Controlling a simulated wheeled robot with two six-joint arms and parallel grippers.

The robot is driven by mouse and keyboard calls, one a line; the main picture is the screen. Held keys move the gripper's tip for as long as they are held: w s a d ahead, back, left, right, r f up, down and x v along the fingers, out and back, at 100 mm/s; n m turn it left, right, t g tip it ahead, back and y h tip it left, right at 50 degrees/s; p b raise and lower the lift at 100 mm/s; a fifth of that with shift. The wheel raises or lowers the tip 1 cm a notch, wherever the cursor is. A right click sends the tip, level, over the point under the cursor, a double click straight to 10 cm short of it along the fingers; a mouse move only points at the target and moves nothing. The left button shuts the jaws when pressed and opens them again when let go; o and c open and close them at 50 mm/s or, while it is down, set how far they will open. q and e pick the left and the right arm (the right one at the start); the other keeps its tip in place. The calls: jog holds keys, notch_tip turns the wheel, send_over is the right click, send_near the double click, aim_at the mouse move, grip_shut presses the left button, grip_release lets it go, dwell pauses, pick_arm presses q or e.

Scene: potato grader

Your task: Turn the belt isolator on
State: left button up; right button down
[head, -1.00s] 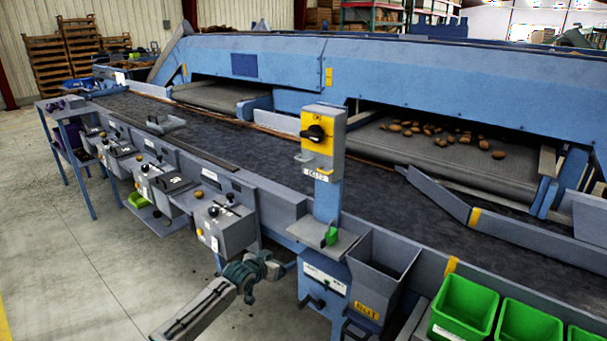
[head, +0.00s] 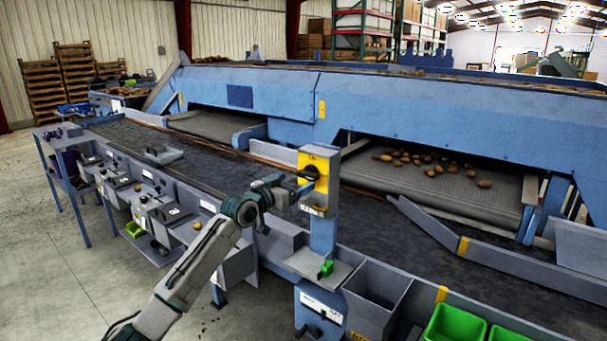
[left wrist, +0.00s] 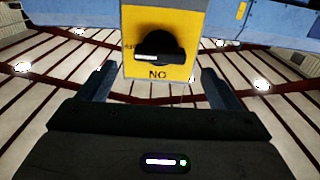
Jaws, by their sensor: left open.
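The belt isolator is a yellow plate (head: 327,163) with a black rotary knob (head: 312,172), on a blue-grey post above the belt edge. In the left wrist view the yellow plate (left wrist: 188,20) fills the top centre. Its knob (left wrist: 160,48) lies crosswise, the white mark towards the left beside small lettering. Letters reading "NO" stand below it, apparently upside down. My left gripper (head: 303,184) is open in front of the isolator and partly hides it in the head view. In the wrist view its fingers stand on both sides of the plate, apart from the knob. My right gripper is not in view.
A small shelf with a green button (head: 326,268) sits low on the post. A grey hopper (head: 375,305) and green bins (head: 458,328) stand to the right. The dark belt (head: 240,178) runs behind; potatoes (head: 430,162) lie on a further conveyor. Grey control boxes line the left.

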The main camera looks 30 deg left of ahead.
aim_at(305, 177)
pick_arm(q)
jog(key=w+p, duration=0.1)
jog(key=w, duration=0.4)
jog(key=shift+w+d, duration=0.15)
jog(key=shift+d, duration=0.05)
jog(key=c, duration=1)
